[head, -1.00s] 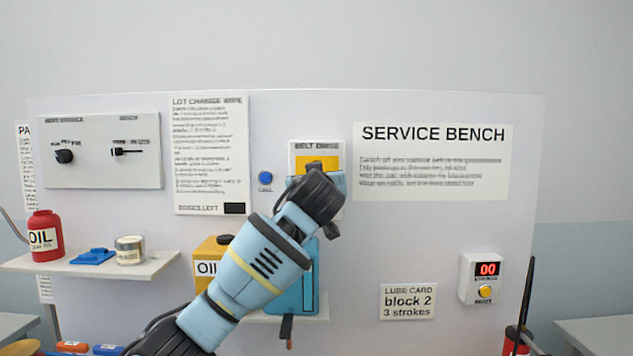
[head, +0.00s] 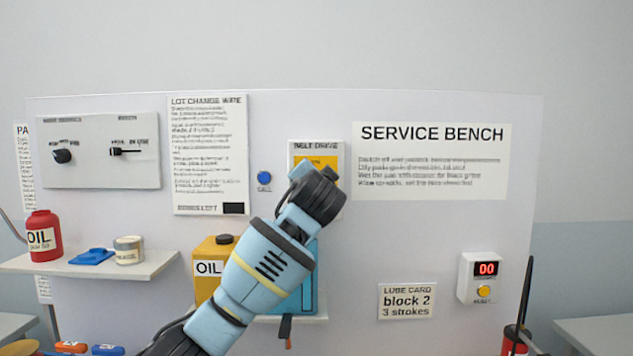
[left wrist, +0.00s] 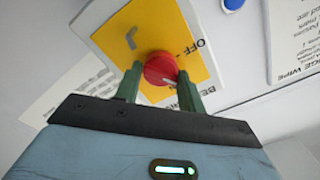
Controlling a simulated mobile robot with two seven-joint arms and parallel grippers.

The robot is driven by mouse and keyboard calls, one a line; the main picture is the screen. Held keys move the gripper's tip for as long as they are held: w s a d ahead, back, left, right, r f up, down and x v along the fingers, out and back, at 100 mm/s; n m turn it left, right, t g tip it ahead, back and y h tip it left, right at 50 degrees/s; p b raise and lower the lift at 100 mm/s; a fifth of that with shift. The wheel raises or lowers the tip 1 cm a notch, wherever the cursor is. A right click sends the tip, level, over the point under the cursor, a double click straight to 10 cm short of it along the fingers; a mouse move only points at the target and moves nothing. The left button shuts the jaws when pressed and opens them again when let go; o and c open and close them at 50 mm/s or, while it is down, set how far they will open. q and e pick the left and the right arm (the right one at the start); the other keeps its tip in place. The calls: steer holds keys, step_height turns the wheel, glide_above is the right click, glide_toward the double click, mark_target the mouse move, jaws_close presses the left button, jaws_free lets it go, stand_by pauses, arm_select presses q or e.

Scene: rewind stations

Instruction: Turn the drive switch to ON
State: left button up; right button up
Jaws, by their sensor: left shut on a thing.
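The belt drive panel (head: 301,149) is a white plate with a yellow field on the upright board; my left arm covers most of it in the head view. In the left wrist view, the red round drive switch (left wrist: 160,68) sits on the yellow field (left wrist: 130,42), beside the word OFF. My left gripper (left wrist: 160,82) has its two green fingers on either side of the red switch and is shut on it. A pale line shows on the switch's face. In the head view the switch and the fingertips are hidden behind my left arm (head: 270,262). My right gripper is not in view.
A blue call button (head: 264,177) is left of the panel. A yellow oil can (head: 208,262) stands below, close to my left arm. A shelf (head: 160,266) at the left holds a red oil bottle (head: 44,235) and a tin (head: 129,250). A counter box (head: 483,277) is at the right.

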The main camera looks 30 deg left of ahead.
arm_select(q)
steer(key=m, duration=0.4)
steer(key=shift+m, duration=0.3)
stand_by(0.3)
steer(key=o, duration=0.9)
steer(key=shift+v, duration=3.9)
